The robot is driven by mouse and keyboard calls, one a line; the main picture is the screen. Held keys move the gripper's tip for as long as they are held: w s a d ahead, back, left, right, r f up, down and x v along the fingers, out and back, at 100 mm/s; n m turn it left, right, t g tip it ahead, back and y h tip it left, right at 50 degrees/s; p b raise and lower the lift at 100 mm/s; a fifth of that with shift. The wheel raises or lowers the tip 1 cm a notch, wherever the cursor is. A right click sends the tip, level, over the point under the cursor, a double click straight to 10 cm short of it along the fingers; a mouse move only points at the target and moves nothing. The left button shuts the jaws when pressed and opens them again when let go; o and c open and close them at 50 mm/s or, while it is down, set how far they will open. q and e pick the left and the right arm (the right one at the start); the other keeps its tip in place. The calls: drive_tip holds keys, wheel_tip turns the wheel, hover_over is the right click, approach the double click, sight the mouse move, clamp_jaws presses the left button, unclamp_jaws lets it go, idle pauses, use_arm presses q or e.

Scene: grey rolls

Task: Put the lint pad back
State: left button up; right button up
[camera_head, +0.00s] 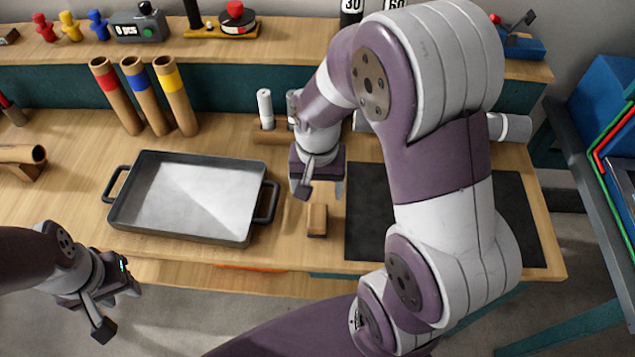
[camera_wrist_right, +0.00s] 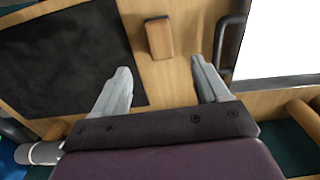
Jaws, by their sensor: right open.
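A small wooden block (camera_head: 317,220), which looks like the lint pad, lies on the bench between the grey tray (camera_head: 195,195) and the black mat (camera_head: 365,215). My right gripper (camera_head: 322,192) is just behind and above it in the head view. In the right wrist view the block (camera_wrist_right: 159,38) lies ahead of the fingertips, roughly in line with the gap. The right gripper (camera_wrist_right: 160,70) is open and empty, with its two grey fingers apart.
Three wooden tubes with red, blue and yellow bands (camera_head: 145,95) stand behind the tray. A white roll (camera_head: 265,108) stands in a wooden holder (camera_head: 270,137) behind my right gripper. The tray handle (camera_wrist_right: 228,40) is close right of the block in the wrist view. My right arm hides part of the mat.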

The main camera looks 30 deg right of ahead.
drive_tip(key=s+n, duration=0.1)
drive_tip(key=n, duration=0.1)
drive_tip(key=s+a+r+n+t, duration=0.1)
drive_tip(key=n, duration=0.1)
drive_tip(key=s+a+n, duration=0.1)
drive_tip(key=s+n, duration=0.1)
drive_tip(key=shift+s+a+r, duration=0.1)
drive_tip(key=shift+a+r, duration=0.1)
drive_tip(key=shift+r, duration=0.05)
